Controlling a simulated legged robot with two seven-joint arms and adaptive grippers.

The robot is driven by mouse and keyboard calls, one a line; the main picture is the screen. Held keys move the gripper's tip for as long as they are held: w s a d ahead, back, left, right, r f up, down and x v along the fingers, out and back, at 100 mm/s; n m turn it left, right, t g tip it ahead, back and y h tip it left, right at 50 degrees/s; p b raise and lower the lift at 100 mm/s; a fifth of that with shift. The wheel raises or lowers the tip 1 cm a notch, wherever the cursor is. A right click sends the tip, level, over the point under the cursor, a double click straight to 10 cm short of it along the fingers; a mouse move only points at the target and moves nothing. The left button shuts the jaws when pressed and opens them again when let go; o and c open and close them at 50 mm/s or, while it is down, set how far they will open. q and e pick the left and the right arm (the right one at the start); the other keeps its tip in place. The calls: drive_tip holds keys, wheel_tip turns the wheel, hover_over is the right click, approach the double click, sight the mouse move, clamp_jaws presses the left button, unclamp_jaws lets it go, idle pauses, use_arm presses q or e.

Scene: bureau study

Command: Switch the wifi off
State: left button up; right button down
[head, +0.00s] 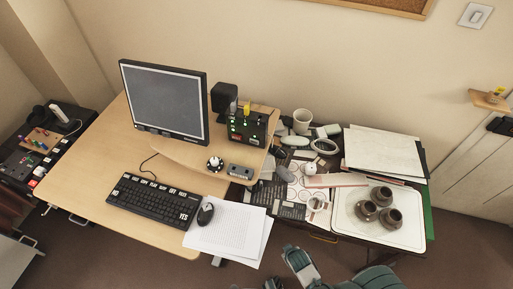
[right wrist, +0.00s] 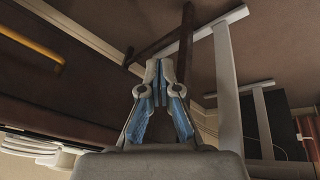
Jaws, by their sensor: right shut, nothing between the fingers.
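A black box with green lights and a small red part (head: 247,125), which looks like the wifi unit, stands on the raised shelf of the desk, right of the monitor. Its switch is too small to make out. My right gripper (head: 296,258) is low at the bottom of the head view, in front of the desk and well apart from the box. In the right wrist view its fingers (right wrist: 160,80) are closed together with nothing between them. My left gripper cannot be made out in the head view.
The monitor (head: 165,100), keyboard (head: 153,198), mouse (head: 205,213) and papers (head: 228,232) are on the desk (head: 85,185). A round dial-like object (head: 215,164) and a small grey device (head: 240,171) sit before the box. A cluttered side table holds a white tray (head: 400,236) with brown pots.

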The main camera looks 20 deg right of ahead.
drive_tip(key=w+d+r+n+t, duration=0.1)
drive_tip(key=w+r+t, duration=0.1)
drive_tip(key=w+r, duration=0.2)
drive_tip(key=w+d+r+n+t+h, duration=0.1)
drive_tip(key=w+r+t, duration=0.1)
drive_tip(key=w+r, duration=0.2)
drive_tip(key=w+d+r+n+t+h+p, duration=0.1)
drive_tip(key=w+r+t, duration=0.1)
drive_tip(key=w+r, duration=0.3)
drive_tip(key=shift+w+d+n, duration=0.1)
drive_tip(key=shift+w+n, duration=0.15)
drive_tip(key=shift+n, duration=0.15)
use_arm(q)
drive_tip(key=s+a+f+g, duration=0.1)
drive_tip(key=s+a+f, duration=0.1)
drive_tip(key=s+f, duration=1.2)
wheel_tip(320, 180, down, 3)
drive_tip(key=shift+s+a+f+p, duration=0.15)
drive_tip(key=shift+s+a+p, duration=0.1)
drive_tip(key=shift+p, duration=0.2)
use_arm(e)
drive_tip(key=w+a+r+n+t+y, duration=0.4)
drive_tip(key=w+a+r+n+t, duration=0.3)
drive_tip(key=w+r+n, duration=0.4)
drive_tip(key=shift+a+r+n+t, duration=0.3)
drive_tip(key=shift+a+r+n, duration=0.05)
drive_tip(key=shift+r+n, duration=0.2)
drive_tip(key=shift+w, duration=0.15)
